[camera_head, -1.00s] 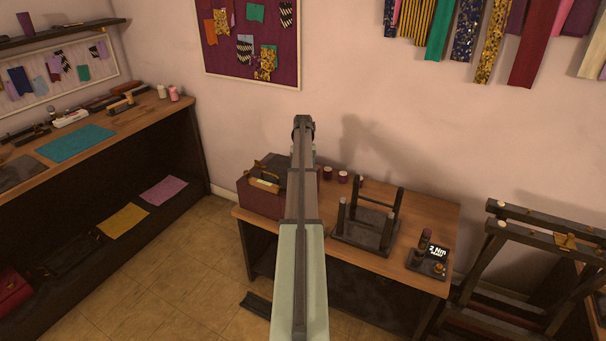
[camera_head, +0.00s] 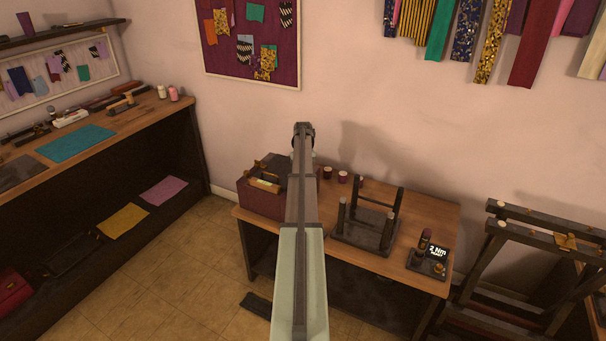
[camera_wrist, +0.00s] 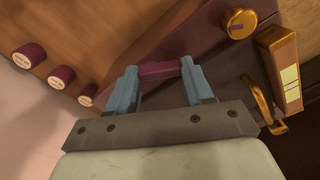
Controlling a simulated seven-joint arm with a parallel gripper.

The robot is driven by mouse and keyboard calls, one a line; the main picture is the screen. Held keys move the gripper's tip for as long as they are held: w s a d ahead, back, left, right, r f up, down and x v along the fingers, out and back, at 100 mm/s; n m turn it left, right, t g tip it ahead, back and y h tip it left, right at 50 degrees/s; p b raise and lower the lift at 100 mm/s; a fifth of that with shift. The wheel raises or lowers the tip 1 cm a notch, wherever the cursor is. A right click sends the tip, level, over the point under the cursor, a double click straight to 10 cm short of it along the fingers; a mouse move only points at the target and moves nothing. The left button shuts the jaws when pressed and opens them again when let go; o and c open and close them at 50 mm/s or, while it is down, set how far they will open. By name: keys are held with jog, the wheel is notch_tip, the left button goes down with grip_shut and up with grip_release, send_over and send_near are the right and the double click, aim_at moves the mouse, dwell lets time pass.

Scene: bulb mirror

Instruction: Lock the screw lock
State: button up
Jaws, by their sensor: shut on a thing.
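A maroon box (camera_head: 258,200) with brass fittings sits at the left end of the wooden table, partly hidden by my arm. In the wrist view, my gripper (camera_wrist: 160,78) has two blue fingers shut on a small maroon piece (camera_wrist: 158,69) over the box's dark top. The piece may be the turning part of the screw lock; I cannot tell for sure. A round brass knob (camera_wrist: 240,23) with a dark line across it lies to the upper right of the fingers. A brass handle (camera_wrist: 262,103) is right of them.
Maroon spools (camera_head: 342,177) stand behind the box. A dark frame with upright posts (camera_head: 368,228) stands mid-table. A dark rack (camera_head: 540,235) stands right of the table.

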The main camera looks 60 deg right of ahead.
jog(key=c, duration=0.4)
jog(key=shift+m, duration=0.3)
jog(key=m, duration=0.5)
jog(key=shift+s+a+m, duration=0.3)
jog(key=shift+a, duration=0.05)
jog(key=m, duration=0.5)
jog(key=shift+s+a+m, duration=0.1)
jog(key=shift+a+m, duration=0.2)
jog(key=shift+a, duration=0.05)
jog(key=o, duration=1)
jog(key=shift+o, duration=0.2)
jog(key=shift+r, duration=0.15)
